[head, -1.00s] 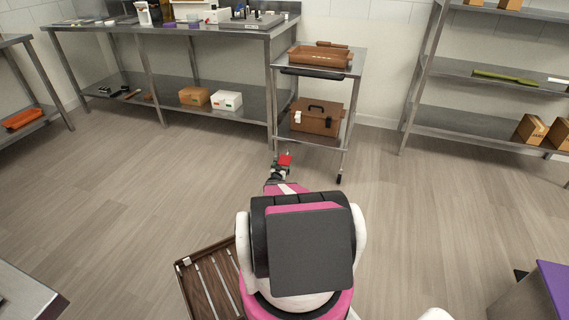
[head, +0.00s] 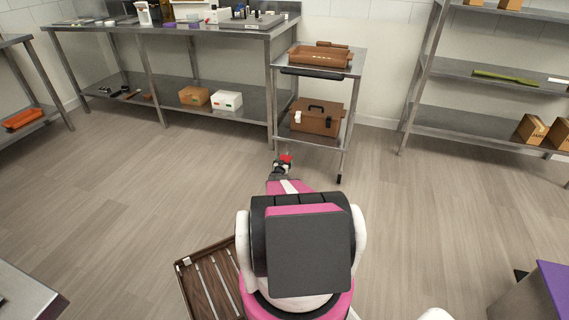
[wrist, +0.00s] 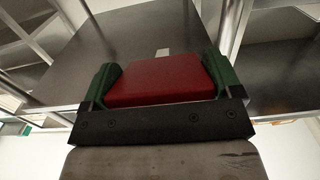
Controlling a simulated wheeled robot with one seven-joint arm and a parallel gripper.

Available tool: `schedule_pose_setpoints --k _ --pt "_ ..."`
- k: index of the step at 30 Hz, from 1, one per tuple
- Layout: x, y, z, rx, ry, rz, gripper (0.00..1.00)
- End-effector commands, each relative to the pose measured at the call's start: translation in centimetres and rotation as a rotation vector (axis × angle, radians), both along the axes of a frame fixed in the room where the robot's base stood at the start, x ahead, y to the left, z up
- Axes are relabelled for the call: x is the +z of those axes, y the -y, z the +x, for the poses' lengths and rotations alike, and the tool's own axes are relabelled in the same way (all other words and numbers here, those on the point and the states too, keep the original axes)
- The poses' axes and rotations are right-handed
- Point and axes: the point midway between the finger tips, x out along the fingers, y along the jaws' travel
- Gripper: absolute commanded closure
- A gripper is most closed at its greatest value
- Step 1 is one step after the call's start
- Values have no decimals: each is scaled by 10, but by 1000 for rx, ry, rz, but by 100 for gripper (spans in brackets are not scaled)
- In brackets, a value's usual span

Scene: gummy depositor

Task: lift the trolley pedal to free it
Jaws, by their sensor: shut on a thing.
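The trolley (head: 343,127) is a steel two-shelf cart standing ahead of me. Its red pedal (head: 286,158) shows low at the trolley's front left leg. In the wrist view the pedal (wrist: 160,82) is a flat red block between two green fingers. My gripper (wrist: 162,74) is shut on the pedal, one finger against each side. In the head view my gripper (head: 281,165) is small and partly hidden by my arm. How the pedal joins the trolley is hidden.
The trolley carries a brown tray (head: 318,57) on top and a brown toolbox (head: 317,118) below. A steel workbench (head: 150,88) stands to its left and a shelf rack (head: 480,118) to its right. A slatted wooden crate (head: 208,279) lies near my base. The floor between is clear.

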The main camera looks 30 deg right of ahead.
Motion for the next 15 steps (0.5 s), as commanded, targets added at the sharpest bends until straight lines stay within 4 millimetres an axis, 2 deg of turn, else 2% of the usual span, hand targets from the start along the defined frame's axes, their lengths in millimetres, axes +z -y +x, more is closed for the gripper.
schedule_pose_setpoints --k 6,15 --pt "16 -2 -4 -5 -97 117 58" --pt "26 -2 -5 -8 -212 246 58"
